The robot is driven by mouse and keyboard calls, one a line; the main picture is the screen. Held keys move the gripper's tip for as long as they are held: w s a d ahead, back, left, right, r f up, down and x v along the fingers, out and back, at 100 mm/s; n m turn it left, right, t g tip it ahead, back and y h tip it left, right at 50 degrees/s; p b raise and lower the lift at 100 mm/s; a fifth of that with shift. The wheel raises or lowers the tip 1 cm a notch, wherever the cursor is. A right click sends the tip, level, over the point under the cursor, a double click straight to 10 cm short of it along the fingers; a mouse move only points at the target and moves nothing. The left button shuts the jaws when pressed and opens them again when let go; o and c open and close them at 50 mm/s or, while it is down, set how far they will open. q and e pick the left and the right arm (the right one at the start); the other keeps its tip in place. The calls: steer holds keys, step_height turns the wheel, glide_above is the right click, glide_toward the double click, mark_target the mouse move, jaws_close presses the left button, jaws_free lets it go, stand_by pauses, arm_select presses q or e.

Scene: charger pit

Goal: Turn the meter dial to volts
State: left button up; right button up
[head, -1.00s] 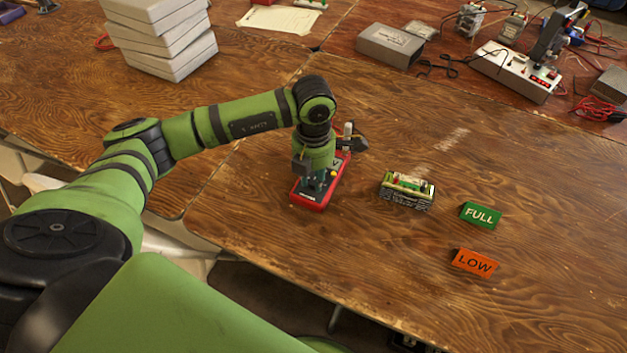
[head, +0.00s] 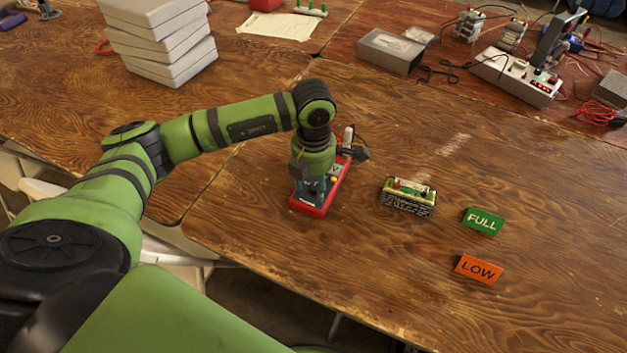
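The red meter (head: 309,209) lies on the wooden table, a little left of the middle of the head view. My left gripper (head: 311,187) points down over it, with the fingertips at or just above its face. The gripper and wrist cover most of the meter's face, so the dial and its setting are hidden. I cannot tell whether the fingers touch the dial or how far apart they are. My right gripper is not in view.
A small battery-like block (head: 407,197) stands right of the meter. A green FULL sign (head: 483,221) and an orange LOW sign (head: 479,269) are further right. Grey boxes (head: 160,45) are stacked at the back left. The table's front right is clear.

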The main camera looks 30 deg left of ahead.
mark_target(313, 186)
arm_select(q)
steer(key=shift+r, duration=0.15)
step_height(313, 186, up, 12)
stand_by(0.5)
stand_by(0.4)
